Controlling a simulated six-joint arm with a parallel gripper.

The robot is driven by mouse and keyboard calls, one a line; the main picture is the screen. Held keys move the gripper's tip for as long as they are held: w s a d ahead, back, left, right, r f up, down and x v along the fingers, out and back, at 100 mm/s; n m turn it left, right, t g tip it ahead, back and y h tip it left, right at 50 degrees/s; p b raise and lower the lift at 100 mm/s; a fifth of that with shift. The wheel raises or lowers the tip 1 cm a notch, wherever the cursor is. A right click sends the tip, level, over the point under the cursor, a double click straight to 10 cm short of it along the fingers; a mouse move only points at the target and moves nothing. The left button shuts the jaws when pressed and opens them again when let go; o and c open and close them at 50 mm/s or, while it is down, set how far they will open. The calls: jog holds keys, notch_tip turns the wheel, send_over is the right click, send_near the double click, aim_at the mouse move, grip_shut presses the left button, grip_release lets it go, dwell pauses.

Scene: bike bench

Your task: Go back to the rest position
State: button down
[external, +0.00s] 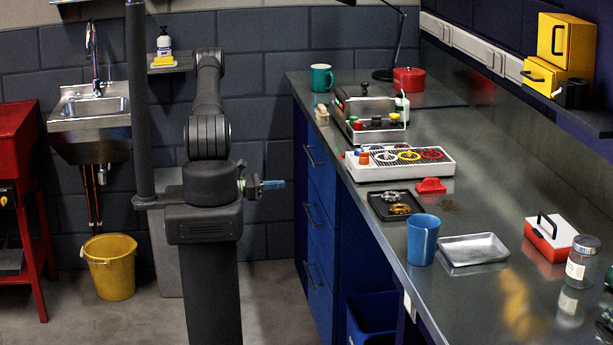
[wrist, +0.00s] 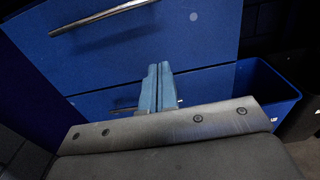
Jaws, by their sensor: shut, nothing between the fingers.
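My gripper (external: 272,185) is in front of the blue drawer cabinet, to the left of the bench and below the level of its top. Its blue fingers point right toward the drawers in the external view. In the wrist view the two fingers of my gripper (wrist: 158,88) are together with nothing between them. Behind them are the blue drawer fronts (wrist: 150,50) and a metal drawer handle (wrist: 103,17). My gripper appears apart from the drawers.
The metal bench top (external: 400,280) carries a blue cup (external: 422,240), a silver tray (external: 473,250), a dark tray (external: 380,211) and a white rack (external: 425,172). A blue bin (external: 373,315) stands below the bench. The sink (external: 92,106) and yellow bucket (external: 110,268) are at left.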

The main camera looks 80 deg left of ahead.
aim_at(325, 181)
jog(key=w, duration=1.2)
jog(key=shift+w, duration=0.3)
